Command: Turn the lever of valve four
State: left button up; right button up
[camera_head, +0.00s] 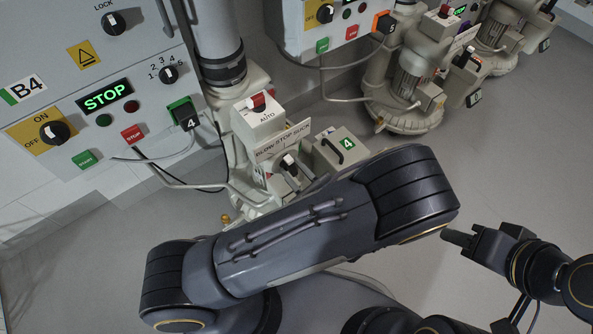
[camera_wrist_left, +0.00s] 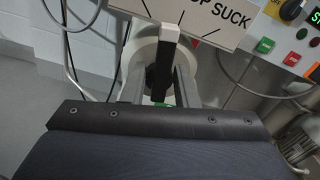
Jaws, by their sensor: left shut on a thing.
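Valve four's lever shows in the head view (camera_head: 289,162) as a dark handle with a pale tip, below the "BLOW STOP SUCK" sign (camera_head: 283,141). In the left wrist view the lever (camera_wrist_left: 164,62) stands upright between the fingers of my left gripper (camera_wrist_left: 160,78), which is shut on it. The sign (camera_wrist_left: 205,16) is just above it there; the left part of its text is cut off. In the head view my left forearm hides most of my left gripper. My right gripper (camera_head: 462,239) is at the lower right, away from the valve; its finger opening is unclear.
Control panel B4 (camera_head: 105,93) at left shows STOP. A box with a red AUTO switch (camera_head: 257,104) and a box with a green 4 tag (camera_head: 346,143) stand close to the lever. Another blower (camera_head: 414,85) stands behind. Cables hang near the panel.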

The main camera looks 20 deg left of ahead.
pick_arm(q)
jog(key=n, duration=0.2)
jog(key=n+b, duration=0.1)
jog(key=n, duration=0.1)
jog(key=n+b, duration=0.1)
jog(key=shift+s+a+f+n, duration=0.15)
jog(key=shift+s+f+n, duration=0.1)
jog(key=shift+f+n, duration=0.15)
dwell(0.4)
jog(key=o, duration=0.7)
jog(key=shift+r, duration=0.1)
jog(key=v, duration=0.7)
jog(key=shift+s+d, duration=0.25)
jog(key=shift+d, duration=0.1)
jog(key=shift+a, duration=0.1)
